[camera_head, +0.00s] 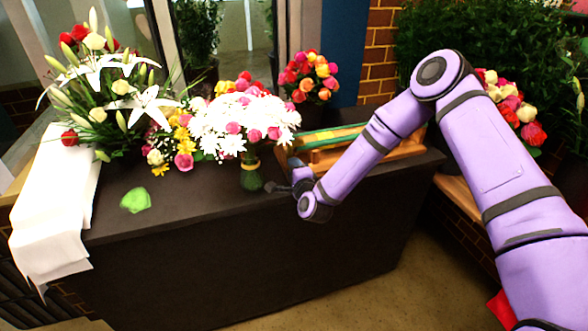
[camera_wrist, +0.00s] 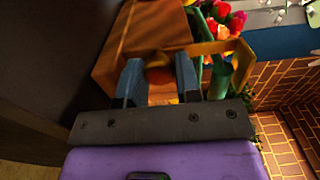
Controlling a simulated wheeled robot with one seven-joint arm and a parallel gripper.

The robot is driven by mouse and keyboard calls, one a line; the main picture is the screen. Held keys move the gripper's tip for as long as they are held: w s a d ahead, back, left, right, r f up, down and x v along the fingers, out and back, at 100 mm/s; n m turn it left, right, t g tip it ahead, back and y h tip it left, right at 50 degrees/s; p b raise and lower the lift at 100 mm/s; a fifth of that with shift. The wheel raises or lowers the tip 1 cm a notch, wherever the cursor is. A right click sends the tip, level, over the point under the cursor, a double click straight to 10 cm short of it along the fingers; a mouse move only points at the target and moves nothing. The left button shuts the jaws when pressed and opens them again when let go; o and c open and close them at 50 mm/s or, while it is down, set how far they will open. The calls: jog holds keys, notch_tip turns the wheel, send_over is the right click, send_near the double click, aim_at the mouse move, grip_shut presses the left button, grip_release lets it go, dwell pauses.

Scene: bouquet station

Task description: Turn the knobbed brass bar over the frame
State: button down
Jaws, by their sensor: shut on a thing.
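The wooden frame (camera_head: 348,153) sits on the dark counter behind my forearm. In the wrist view its brown wood (camera_wrist: 145,32) fills the upper middle. A round brassy knob (camera_wrist: 158,68) lies between my two blue-grey fingers, and my gripper (camera_head: 284,187) is shut on it. A yellow brass bar (camera_wrist: 222,47) shows to the right of the fingers, bent down at its far right end. How the bar joins the knob is hidden by the right finger. In the head view my arm hides part of the frame, and the knob cannot be made out.
Green stems (camera_wrist: 219,75) lie by the bar. A white-flowered bouquet (camera_head: 243,122) stands left of my gripper. A lily arrangement (camera_head: 110,85), a green lump (camera_head: 135,200) and white cloth (camera_head: 55,205) are farther left. The counter front (camera_head: 215,210) is clear.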

jog(key=shift+f, duration=0.1)
jog(key=c, duration=0.8)
grip_release()
jog(key=v, duration=1)
jog(key=shift+s+d, duration=0.15)
jog(key=shift+s, duration=0.25)
